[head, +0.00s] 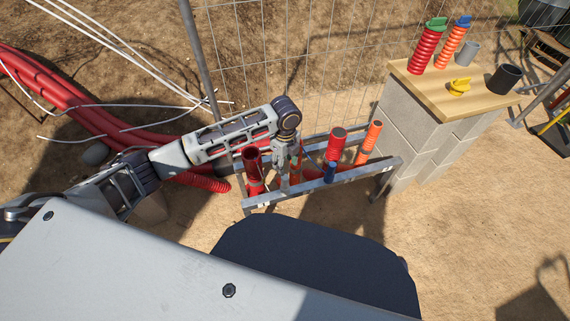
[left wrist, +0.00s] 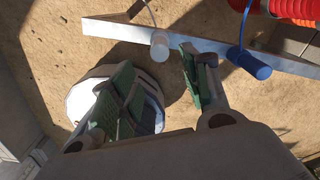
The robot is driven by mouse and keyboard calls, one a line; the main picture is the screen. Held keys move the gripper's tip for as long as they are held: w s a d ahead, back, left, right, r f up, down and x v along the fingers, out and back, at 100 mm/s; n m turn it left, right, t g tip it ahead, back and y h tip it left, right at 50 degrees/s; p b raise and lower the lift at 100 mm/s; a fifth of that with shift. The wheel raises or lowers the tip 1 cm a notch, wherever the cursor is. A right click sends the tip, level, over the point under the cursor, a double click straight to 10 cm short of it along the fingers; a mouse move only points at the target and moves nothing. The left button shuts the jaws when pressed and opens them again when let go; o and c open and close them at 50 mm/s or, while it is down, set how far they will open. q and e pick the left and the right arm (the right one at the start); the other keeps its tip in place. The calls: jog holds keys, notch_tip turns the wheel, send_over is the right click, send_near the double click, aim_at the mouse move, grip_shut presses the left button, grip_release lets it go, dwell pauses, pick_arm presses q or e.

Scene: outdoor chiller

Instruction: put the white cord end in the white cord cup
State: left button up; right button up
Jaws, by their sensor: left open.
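My left gripper (head: 283,172) points down at the metal rack, between the red and orange tubes. In the left wrist view its two green-padded fingers (left wrist: 155,62) are apart, with nothing between them. Just beyond the fingertips, a small white cylinder (left wrist: 159,45) sits at the rack's rail, with a thin pale cord (left wrist: 150,13) curving up from it. I cannot tell whether it is the white cord cup, the cord end, or both together. A matching blue cylinder (left wrist: 256,66) with a blue cord sits further right; a blue cup (head: 330,172) shows on the rail in the head view.
The metal rack rail (head: 345,178) carries a red tube (head: 336,145) and an orange tube (head: 370,140) right of my gripper, and a dark red tube (head: 253,170) left of it. A block-built table (head: 440,90) stands at right. A wire fence (head: 290,60) is behind.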

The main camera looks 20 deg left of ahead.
dwell(0.6)
pick_arm(q)
jog(key=shift+s+d+f, duration=0.3)
jog(key=shift+d+f, duration=0.05)
jog(key=shift+d, duration=0.1)
jog(key=s+d+f+n+t+h, duration=0.1)
jog(key=s+d+f+n+h, duration=0.2)
jog(key=s+d+f+n, duration=0.45)
jog(key=s+a+f+n+y, duration=0.2)
jog(key=s+a+f+n, duration=1)
jog(key=s+n, duration=0.2)
jog(key=shift+s+t, duration=0.3)
jog(key=shift+s, duration=0.45)
